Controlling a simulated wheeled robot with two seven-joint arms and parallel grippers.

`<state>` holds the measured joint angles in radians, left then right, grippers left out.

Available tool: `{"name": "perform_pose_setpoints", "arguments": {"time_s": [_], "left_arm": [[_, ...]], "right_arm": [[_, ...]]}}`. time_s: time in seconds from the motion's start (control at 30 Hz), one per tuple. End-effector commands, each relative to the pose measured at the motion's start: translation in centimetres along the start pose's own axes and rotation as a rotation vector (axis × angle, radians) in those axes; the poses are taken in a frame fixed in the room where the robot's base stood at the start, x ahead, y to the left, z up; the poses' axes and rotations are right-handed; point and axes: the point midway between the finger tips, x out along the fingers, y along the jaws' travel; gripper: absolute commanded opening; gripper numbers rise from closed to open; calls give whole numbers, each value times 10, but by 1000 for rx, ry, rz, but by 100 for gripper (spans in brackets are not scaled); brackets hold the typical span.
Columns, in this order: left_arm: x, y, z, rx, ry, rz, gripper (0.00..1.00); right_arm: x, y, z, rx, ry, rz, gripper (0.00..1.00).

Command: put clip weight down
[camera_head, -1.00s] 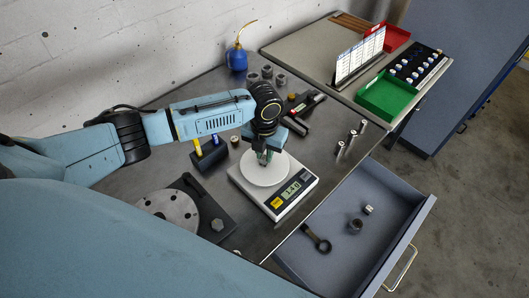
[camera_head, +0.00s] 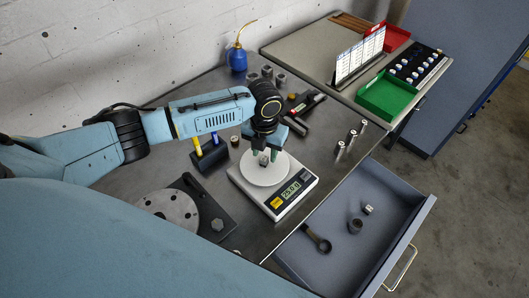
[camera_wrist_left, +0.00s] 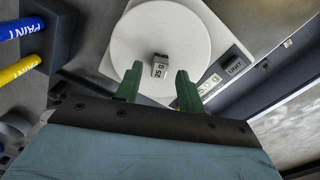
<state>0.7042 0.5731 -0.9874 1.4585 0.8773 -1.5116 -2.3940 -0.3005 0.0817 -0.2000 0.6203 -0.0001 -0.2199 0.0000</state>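The clip weight (camera_head: 264,160) is a small grey block standing on the round white pan (camera_head: 268,176) of the bench scale (camera_head: 299,192). In the left wrist view the clip weight (camera_wrist_left: 160,66) shows a "35 g" label and sits near the pan's middle. My left gripper (camera_head: 266,154) has green fingers and is just over the pan. In the left wrist view its fingertips (camera_wrist_left: 158,79) are spread apart on either side of the weight, with visible gaps. The scale's display is lit. My right gripper is not in view.
A marker holder (camera_head: 210,156) stands left of the scale. A flanged disc (camera_head: 170,208) lies in front of it. An open drawer (camera_head: 385,205) with a wrench and small parts is at the right. Several metal cylinders stand between scale and green tray (camera_head: 387,96).

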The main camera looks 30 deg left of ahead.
Motion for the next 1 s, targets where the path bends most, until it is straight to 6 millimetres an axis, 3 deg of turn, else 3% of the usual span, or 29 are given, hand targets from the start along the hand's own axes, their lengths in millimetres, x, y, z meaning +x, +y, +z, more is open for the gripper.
{"name": "perform_pose_setpoints", "arguments": {"time_s": [0.3,0.5,0.7,1.0], "left_arm": [[-69,0,1,1,-5,-1,39],[-100,0,1,0,-3,-2,39],[-111,0,0,-1,0,-1,39],[-112,0,0,-1,0,-1,39]], "right_arm": [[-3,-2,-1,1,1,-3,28],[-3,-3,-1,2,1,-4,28],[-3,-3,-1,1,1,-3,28],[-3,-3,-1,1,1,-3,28]]}}
